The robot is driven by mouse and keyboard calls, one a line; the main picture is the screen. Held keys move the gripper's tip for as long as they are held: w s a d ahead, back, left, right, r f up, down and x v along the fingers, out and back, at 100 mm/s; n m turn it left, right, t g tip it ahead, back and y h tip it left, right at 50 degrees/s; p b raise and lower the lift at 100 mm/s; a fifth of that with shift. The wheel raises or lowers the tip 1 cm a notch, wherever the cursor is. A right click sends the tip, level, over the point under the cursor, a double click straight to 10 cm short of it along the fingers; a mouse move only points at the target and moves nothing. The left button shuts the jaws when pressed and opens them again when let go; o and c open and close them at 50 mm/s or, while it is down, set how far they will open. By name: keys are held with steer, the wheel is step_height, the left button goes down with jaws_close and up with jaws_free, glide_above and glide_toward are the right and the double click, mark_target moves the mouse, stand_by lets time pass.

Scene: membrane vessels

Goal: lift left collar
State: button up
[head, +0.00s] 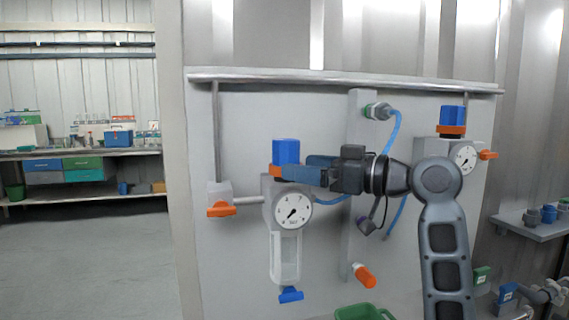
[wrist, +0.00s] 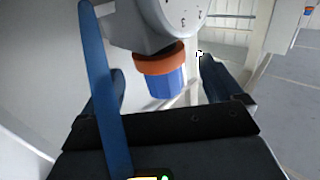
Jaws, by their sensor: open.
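The left collar (head: 277,171) is an orange ring below a blue square cap (head: 286,151) on top of the left gauge unit (head: 292,212). In the wrist view the collar (wrist: 160,62) shows between the blue cap (wrist: 166,83) and the grey gauge body (wrist: 168,20). My gripper (head: 300,169) reaches in from the right at collar height, its blue fingers partly hiding the collar's right side. In the wrist view the open fingers stand to either side of the collar, with visible gaps. I cannot tell whether either touches it.
A right gauge unit (head: 464,156) has its own orange collar (head: 452,130) and blue cap. A blue hose (head: 392,131) runs behind my arm. An orange-handled valve (head: 221,209) sits to the left. A green bin (head: 362,313) stands below. The floor at left is clear.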

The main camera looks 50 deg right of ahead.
mark_target(298, 158)
steer(key=shift+w+a, duration=0.25)
steer(key=shift+w, duration=1)
steer(key=shift+w+a, duration=0.25)
steer(key=shift+w, duration=0.95)
steer(key=c, duration=1.4)
steer(key=shift+r+p, duration=0.65)
steer(key=shift+r, duration=0.15)
steer(key=o, duration=1.4)
steer(key=shift+f, duration=0.1)
steer(key=s, duration=0.2)
steer(key=s+d, duration=0.1)
steer(key=s, duration=0.2)
steer(key=s+b, duration=0.1)
steer(key=s, duration=0.1)
steer(key=shift+s+d, duration=0.25)
steer(key=shift+s, duration=0.1)
